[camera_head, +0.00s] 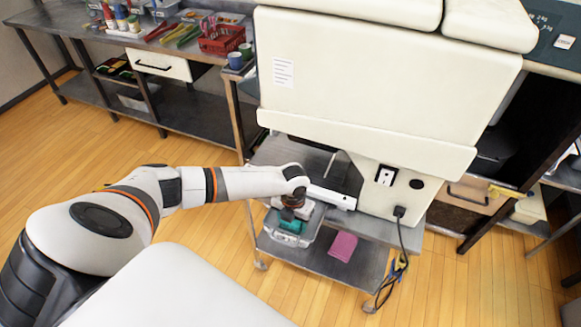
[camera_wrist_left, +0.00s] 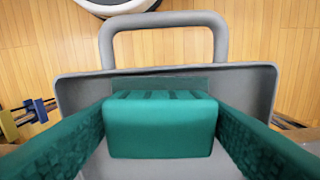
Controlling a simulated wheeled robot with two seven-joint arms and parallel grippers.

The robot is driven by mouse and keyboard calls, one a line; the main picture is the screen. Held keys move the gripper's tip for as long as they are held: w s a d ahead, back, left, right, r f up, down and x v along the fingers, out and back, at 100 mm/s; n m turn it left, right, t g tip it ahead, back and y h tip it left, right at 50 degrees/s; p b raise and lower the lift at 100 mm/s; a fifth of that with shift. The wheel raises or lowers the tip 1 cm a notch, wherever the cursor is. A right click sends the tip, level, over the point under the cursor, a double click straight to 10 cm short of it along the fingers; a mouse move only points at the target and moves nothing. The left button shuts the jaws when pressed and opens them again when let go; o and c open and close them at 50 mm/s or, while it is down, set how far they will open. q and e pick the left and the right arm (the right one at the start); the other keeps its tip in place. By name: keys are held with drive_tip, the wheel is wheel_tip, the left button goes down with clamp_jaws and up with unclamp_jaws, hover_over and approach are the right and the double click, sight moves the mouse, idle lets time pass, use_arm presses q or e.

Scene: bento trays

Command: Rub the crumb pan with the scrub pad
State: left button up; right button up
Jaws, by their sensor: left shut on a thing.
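A grey pan with a loop handle, which looks like the crumb pan (camera_head: 308,247), is at the left of the cart under the large cream machine. Its rim and handle also show in the left wrist view (camera_wrist_left: 163,20). A teal block, which looks like the scrub pad (camera_head: 291,226), is at the pan. It also shows in the left wrist view (camera_wrist_left: 160,130), between the fingers. My left gripper (camera_head: 293,212) points down over the pan and is shut on the teal block. Whether the block touches the pan floor cannot be told. My right gripper is out of view.
The cream machine (camera_head: 380,90) stands close behind and right of my left gripper. A pink block (camera_head: 343,246) lies on the cart's lower shelf (camera_head: 325,272). A power cord (camera_head: 402,245) hangs at the right. Open wooden floor (camera_head: 460,285) lies in front.

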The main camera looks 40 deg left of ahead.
use_arm(q)
drive_tip(key=shift+w+a+f+b, duration=0.15)
drive_tip(key=shift+w+f+b, duration=0.1)
drive_tip(key=shift+w+b, duration=0.4)
drive_tip(key=shift+w+a+r, duration=0.15)
drive_tip(key=shift+w, duration=0.65)
drive_tip(key=w+b, duration=0.2)
drive_tip(key=shift+w+a, duration=0.3)
drive_tip(key=shift+a, duration=0.05)
drive_tip(key=shift+w+a+r+b, duration=0.1)
drive_tip(key=shift+w+a+b, duration=0.05)
drive_tip(key=shift+w+b, duration=0.4)
drive_tip(key=shift+r, duration=0.1)
drive_tip(key=shift+r, duration=0.15)
wheel_tip(320, 180, up, 6)
drive_tip(key=p, duration=0.5)
drive_tip(key=shift+p, duration=0.3)
